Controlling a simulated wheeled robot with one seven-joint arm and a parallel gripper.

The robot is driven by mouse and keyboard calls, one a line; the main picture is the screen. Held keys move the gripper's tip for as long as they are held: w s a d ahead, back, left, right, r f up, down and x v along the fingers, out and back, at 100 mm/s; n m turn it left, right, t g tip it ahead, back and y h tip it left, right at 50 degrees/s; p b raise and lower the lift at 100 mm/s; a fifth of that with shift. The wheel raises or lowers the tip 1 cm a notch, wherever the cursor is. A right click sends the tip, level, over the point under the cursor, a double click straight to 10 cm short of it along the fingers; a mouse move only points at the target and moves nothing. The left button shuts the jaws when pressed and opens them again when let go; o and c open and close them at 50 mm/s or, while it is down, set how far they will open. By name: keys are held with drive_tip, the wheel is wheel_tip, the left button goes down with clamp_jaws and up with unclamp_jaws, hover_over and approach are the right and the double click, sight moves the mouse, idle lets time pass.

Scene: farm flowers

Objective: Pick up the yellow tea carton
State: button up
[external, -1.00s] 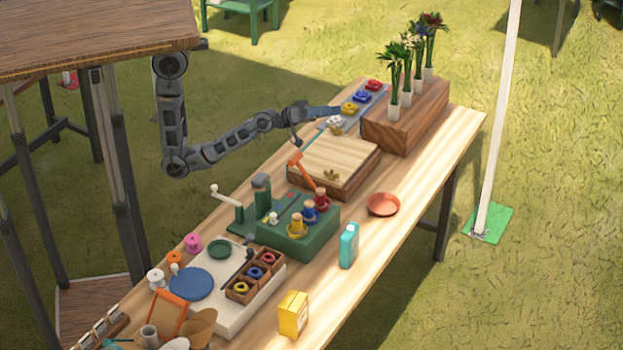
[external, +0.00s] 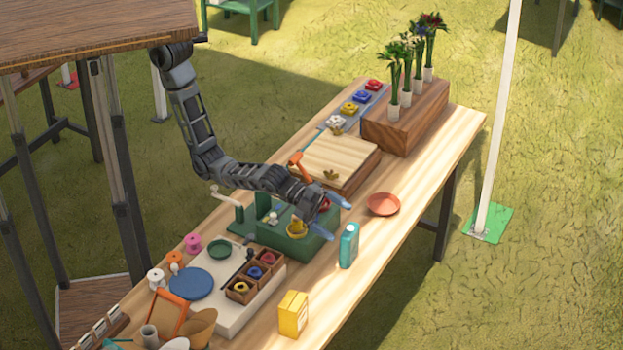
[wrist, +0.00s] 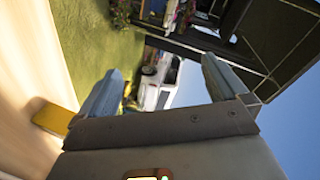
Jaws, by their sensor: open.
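The yellow tea carton (external: 293,314) stands upright on the near front part of the wooden table, close to its right edge. In the wrist view a yellow block that looks like the carton (wrist: 54,118) shows at the left, partly cut off by my left finger. My gripper (external: 334,220) is open and empty above the green block with the coloured knobs, up and to the right of the carton and apart from it. In the wrist view my gripper's two blue fingers (wrist: 160,90) are spread wide with nothing between them.
A teal carton (external: 348,246) stands just below my gripper, between it and the yellow carton. A red-orange dish (external: 383,204) lies to the right. A white board (external: 245,310) with a wooden box of coloured pieces is left of the yellow carton. Bare table surrounds the carton's right side.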

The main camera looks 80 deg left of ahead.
drive_tip(key=s+d+f+m+y+p, duration=0.15)
drive_tip(key=s+d+f+m, duration=0.35)
drive_tip(key=s+d+m, duration=0.6)
drive_tip(key=m+t+y, duration=0.1)
drive_tip(key=m+y, duration=0.1)
drive_tip(key=m, duration=0.8)
approach(284, 299)
drive_tip(key=x, duration=0.5)
drive_tip(key=shift+w+a, duration=0.2)
drive_tip(key=shift+w, duration=0.25)
drive_tip(key=shift+d+f+b, duration=0.1)
drive_tip(key=shift+f+b, duration=0.5)
drive_tip(key=shift+b+x, duration=1)
drive_tip(key=shift+b, duration=0.1)
drive_tip(key=shift+w+d+f+b, duration=0.3)
drive_tip(key=shift+d+b, duration=0.15)
drive_tip(key=shift+b, duration=0.45)
drive_tip(key=shift+b+x, duration=0.8)
drive_tip(key=shift+b, duration=0.25)
drive_tip(key=shift+b+x, duration=1)
drive_tip(key=shift+b, duration=0.15)
drive_tip(key=shift+w+d+r, duration=0.1)
drive_tip(key=shift+r, duration=0.1)
drive_tip(key=shift+c, duration=0.5)
drive_tip(key=c, duration=0.8)
